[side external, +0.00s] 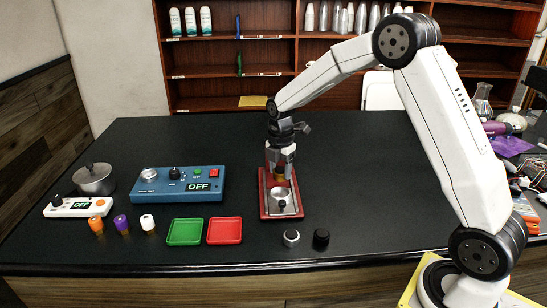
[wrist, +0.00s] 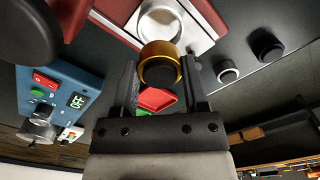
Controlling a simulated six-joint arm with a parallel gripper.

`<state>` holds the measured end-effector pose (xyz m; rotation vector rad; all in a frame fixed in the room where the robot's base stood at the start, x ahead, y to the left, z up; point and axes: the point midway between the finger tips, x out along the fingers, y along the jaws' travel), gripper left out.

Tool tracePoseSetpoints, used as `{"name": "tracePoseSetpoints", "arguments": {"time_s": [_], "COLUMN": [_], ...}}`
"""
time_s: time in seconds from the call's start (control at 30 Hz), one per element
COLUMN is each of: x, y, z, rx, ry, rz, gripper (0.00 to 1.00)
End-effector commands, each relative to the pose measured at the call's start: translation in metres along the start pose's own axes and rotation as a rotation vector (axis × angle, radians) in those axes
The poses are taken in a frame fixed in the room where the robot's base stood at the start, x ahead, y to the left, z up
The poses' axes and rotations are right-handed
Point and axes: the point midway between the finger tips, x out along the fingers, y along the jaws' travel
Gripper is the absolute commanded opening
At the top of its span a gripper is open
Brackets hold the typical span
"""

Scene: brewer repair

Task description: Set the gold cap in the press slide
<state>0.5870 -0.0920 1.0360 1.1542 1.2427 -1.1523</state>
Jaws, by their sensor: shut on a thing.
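The gold cap (wrist: 176,51) is a gold ring with a dark centre, seen between the fingertips of my gripper (wrist: 160,72) in the wrist view. In the side view, my gripper (side external: 280,165) points down over the back part of the red-based press (side external: 265,207), with the gold cap (side external: 280,176) low between its fingers. The press has a silver plate with a round metal seat (wrist: 160,12), close beside the cap in the wrist view. I cannot tell whether the cap touches the press. My fingers partly hide the cap in the side view.
A green tray (side external: 185,232) and a red tray (side external: 224,231) lie left of the press. A silver-topped cap (side external: 291,237) and a black cap (side external: 321,238) stand in front right. A blue control box (side external: 177,184) reads OFF. The tabletop behind is clear.

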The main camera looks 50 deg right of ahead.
Motion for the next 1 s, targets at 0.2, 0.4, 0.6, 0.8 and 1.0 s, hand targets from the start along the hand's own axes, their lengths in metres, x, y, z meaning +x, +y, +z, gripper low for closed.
{"name": "tracePoseSetpoints", "arguments": {"time_s": [0.2, 0.4, 0.6, 0.8, 1.0], "x": [0.014, 0.027, 0.034, 0.036, 0.035], "y": [0.0, 0.0, 0.0, 0.0, 0.0], "z": [0.0, 0.0, 0.0, 0.0, 0.0], "rx": [0.0, 0.0, 0.0, 0.0, 0.0], "ry": [0.0, 0.0, -0.001, -0.001, -0.001], "rz": [-0.001, 0.0, 0.001, 0.001, 0.001], "gripper": [0.0, 0.0, 0.0, 0.0, 0.0]}}
